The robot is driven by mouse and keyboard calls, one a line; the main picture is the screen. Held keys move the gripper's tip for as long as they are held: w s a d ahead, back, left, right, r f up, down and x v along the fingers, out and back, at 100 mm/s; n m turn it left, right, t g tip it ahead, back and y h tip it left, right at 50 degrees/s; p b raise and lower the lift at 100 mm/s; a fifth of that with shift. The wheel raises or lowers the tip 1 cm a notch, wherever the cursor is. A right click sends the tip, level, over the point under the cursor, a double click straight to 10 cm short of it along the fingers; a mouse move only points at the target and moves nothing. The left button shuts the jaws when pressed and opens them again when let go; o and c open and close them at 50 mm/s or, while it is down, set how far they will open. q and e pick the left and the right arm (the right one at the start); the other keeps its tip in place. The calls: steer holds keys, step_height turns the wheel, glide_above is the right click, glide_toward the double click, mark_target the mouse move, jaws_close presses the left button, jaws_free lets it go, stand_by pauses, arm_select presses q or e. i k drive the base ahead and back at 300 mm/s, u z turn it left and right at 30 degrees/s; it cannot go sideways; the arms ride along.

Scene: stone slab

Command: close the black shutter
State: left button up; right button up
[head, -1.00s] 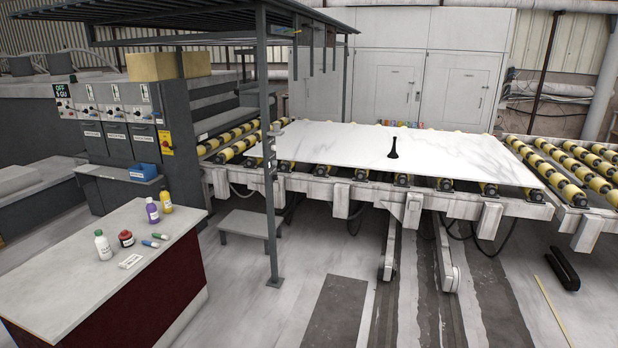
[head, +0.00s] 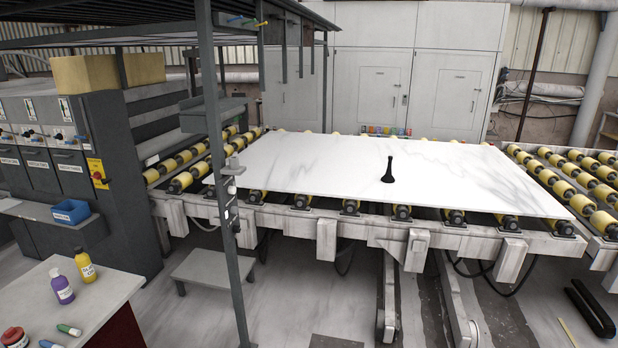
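I cannot make out a black shutter for certain in the head view. A white marble slab (head: 330,175) lies flat on the roller conveyor, and a small black flared object (head: 388,171) stands upright on it. A long black object (head: 592,308) lies on the floor at the lower right. Grey cabinets with closed doors (head: 459,98) stand behind the slab. Neither of my grippers is in view.
A white-topped table (head: 100,300) with bottles is at the lower left. A grey post (head: 225,190) and a low step (head: 212,268) stand before the conveyor (head: 345,230). A dark control cabinet (head: 125,195) is at left. Floor is open at the lower middle.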

mark_target(273, 32)
steer(key=z, duration=0.15)
steer(key=i, duration=3.85)
steer(key=z, duration=0.1)
